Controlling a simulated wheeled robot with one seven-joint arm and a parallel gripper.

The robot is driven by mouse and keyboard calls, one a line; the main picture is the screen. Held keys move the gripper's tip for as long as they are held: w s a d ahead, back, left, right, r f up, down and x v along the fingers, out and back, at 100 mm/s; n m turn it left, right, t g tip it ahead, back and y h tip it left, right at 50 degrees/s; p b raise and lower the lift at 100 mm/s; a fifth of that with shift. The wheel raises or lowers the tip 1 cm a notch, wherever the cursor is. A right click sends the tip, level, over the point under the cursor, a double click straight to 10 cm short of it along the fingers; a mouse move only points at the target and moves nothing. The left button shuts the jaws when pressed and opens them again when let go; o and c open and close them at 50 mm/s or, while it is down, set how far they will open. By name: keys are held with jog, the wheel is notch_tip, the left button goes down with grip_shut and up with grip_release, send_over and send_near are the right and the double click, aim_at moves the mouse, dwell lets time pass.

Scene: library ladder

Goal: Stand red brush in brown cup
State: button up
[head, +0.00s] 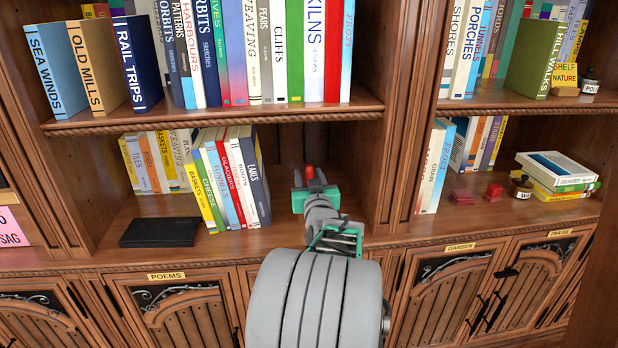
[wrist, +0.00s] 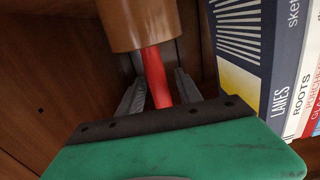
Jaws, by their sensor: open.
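The red brush (wrist: 155,78) shows in the wrist view as a red shaft between the two fingers of my gripper (wrist: 158,92). Its far end is hidden at the edge of the brown cup (wrist: 140,22), which fills the top middle of that view. The shaft seems to come out of the cup's mouth, but I cannot see inside. In the head view my gripper (head: 311,188) reaches into the lower shelf, with a small red part of the brush (head: 309,172) just beyond it. I cannot make out the cup there. The gripper is open, with a finger on each side of the brush.
A row of upright books (head: 231,180) stands close left of my gripper in the head view. A dark flat case (head: 160,232) lies at the shelf's front left. The upper shelf (head: 225,118) hangs above, and a wooden upright (head: 394,140) bounds the right side.

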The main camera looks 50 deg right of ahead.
jog(key=shift+r, duration=0.15)
jog(key=shift+s+a, duration=0.15)
jog(key=shift+s, duration=0.05)
jog(key=v, duration=1.1)
jog(key=w+a+f+n+y, duration=0.1)
jog(key=w+a+f+y, duration=0.1)
jog(key=w+a, duration=0.1)
jog(key=w+a+f+n+y, duration=0.1)
jog(key=w+a+f+y, duration=0.1)
jog(key=a, duration=0.2)
jog(key=w+a+f+n+y+b, duration=0.1)
jog(key=w+a+f+y, duration=0.1)
jog(key=w+a, duration=0.1)
jog(key=shift+w+a, duration=0.3)
jog(key=w+a+f+n+g+y, duration=0.25)
jog(key=a+f+y, duration=0.3)
jog(key=a, duration=0.75)
jog(key=s+a+f+n+g+y, duration=0.1)
jog(key=s+a+f+n+g, duration=0.2)
jog(key=s+a, duration=0.4)
jog(key=s+a+f+n+g, duration=0.1)
jog(key=s+a+f+g, duration=0.2)
jog(key=s+a+g, duration=0.45)
jog(key=w+a+r+t+p, duration=0.2)
jog(key=w+r+t+p, duration=0.1)
jog(key=r+p, duration=0.8)
notch_tip(320, 180, up, 3)
jog(key=shift+w+r, duration=0.15)
jog(key=shift+w, duration=0.55)
